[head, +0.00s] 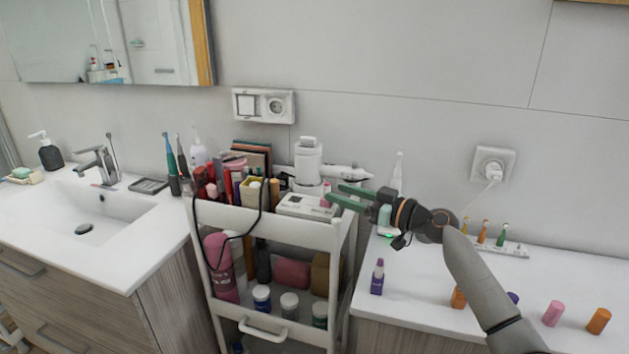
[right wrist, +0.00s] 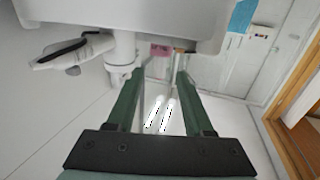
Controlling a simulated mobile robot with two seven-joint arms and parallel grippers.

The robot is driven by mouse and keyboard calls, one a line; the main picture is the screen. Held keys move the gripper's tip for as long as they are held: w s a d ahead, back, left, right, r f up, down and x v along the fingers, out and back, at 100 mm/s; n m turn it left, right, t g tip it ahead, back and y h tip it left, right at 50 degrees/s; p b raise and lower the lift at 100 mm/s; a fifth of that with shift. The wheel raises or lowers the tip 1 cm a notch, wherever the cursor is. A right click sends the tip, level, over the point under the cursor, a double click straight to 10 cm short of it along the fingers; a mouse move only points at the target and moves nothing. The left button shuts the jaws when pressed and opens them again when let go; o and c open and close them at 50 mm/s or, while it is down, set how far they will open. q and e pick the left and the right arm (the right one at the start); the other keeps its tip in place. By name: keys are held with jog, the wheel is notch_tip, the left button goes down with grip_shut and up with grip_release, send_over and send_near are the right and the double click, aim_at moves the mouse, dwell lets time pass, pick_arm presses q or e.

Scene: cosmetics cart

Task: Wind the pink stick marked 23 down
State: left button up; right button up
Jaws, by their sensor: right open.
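A small pink piece (head: 325,203), which may be the pink stick, stands at the right end of the white box on the cart top. A small pink block with faint marks (right wrist: 160,49) shows beyond the fingertips in the right wrist view; I cannot read a number on it. My right gripper (head: 333,194) has green fingers, spread apart and empty, over the right edge of the cart top, close to the pink piece. Its fingers (right wrist: 161,76) also show open in the right wrist view. I cannot tell whether they touch anything. My left gripper is not in view.
The white cart (head: 290,226) is crowded with cosmetics, and a white dispenser (head: 308,160) stands behind the box. On the right counter are a purple bottle (head: 377,277), a pink cap (head: 553,313) and an orange cap (head: 598,321). The sink (head: 100,215) is at left.

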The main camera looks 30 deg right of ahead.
jog(key=p+x, duration=0.1)
jog(key=x, duration=0.6)
jog(key=shift+w+p, duration=0.25)
jog(key=shift+p, duration=0.1)
grip_shut()
